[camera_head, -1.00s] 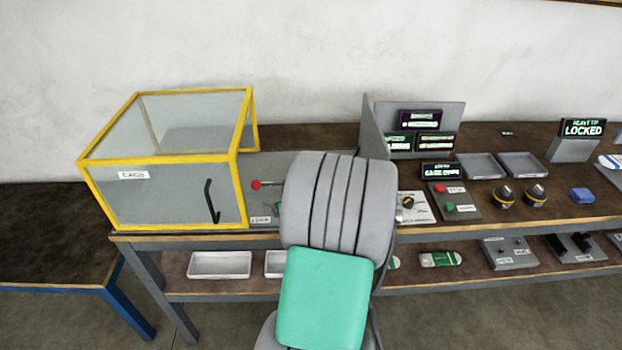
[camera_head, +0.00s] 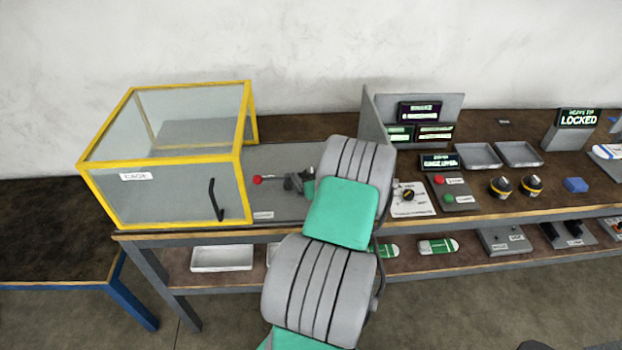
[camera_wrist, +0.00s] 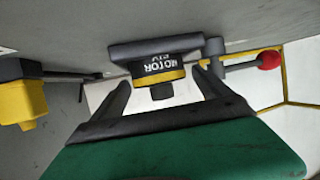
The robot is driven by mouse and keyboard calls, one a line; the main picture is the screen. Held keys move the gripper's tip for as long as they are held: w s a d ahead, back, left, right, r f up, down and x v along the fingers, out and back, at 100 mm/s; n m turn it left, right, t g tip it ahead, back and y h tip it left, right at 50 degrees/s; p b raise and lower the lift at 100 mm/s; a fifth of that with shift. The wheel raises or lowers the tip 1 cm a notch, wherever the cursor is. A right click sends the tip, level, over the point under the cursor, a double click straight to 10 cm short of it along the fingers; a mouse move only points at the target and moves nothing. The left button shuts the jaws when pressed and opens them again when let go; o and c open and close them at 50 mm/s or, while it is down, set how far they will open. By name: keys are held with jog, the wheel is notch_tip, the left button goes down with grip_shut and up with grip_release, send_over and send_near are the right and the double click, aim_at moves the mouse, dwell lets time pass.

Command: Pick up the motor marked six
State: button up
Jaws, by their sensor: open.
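In the wrist view the motor marked six (camera_wrist: 160,67), black with a yellow band, sits against a dark grey holder (camera_wrist: 150,46). Its label reads upside down. My gripper (camera_wrist: 161,82) is open, with one finger on each side of the motor's near end. I cannot tell whether either finger touches it. In the head view my gripper (camera_head: 296,183) is at the grey plate right of the cage, beside the lever with a red knob (camera_head: 257,180). The motor cannot be made out there.
The yellow-framed cage (camera_head: 165,190) stands left. Two black-and-yellow motors (camera_head: 501,188) (camera_head: 532,186), empty trays (camera_head: 479,156) and a control panel (camera_head: 453,193) are right. A yellow-and-black part (camera_wrist: 22,102) is at wrist-view left.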

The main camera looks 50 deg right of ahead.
jog(key=shift+a, duration=0.1)
grip_shut()
jog(key=shift+r, duration=0.1)
dwell(0.7)
